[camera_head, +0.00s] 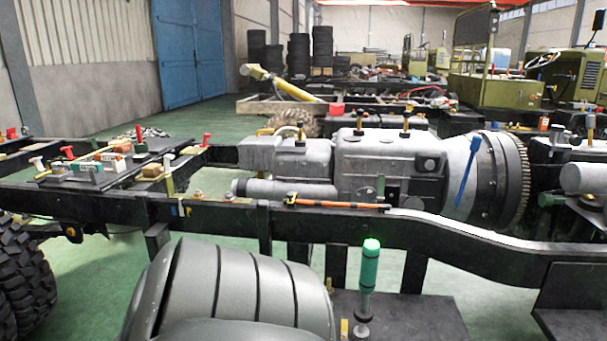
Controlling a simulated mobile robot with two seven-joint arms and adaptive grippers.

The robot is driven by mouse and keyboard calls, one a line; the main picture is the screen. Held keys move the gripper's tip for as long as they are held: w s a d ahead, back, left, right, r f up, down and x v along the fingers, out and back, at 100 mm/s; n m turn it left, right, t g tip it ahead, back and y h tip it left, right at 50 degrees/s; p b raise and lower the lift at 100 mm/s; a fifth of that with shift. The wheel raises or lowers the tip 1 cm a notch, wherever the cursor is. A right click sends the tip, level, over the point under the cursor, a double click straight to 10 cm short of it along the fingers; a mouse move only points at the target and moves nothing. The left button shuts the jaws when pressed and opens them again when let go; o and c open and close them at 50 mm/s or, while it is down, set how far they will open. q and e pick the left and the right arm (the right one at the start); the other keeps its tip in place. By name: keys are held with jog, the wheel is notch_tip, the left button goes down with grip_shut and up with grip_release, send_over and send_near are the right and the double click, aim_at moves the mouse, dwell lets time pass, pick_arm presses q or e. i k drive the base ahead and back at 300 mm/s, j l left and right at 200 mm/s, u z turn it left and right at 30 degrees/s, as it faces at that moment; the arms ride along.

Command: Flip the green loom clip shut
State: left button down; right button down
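A small green upright piece (381,188), which looks like the green loom clip, stands on the near black chassis rail at the right end of an orange loom (335,204). Its flap appears raised rather than lying over the loom, but it is too small to be sure. A yellow clip (291,198) sits at the loom's left end. Neither of my grippers shows in the head view.
The near black rail (480,236) runs across the view, with a grey gearbox (390,165) behind it. A green-topped post (370,268) and a strapped grey cylinder (235,285) stand in front. A blue strip (467,172) leans on the gearbox housing. Small parts lie at left.

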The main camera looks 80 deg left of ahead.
aim_at(381, 177)
jog(key=u, duration=1.75)
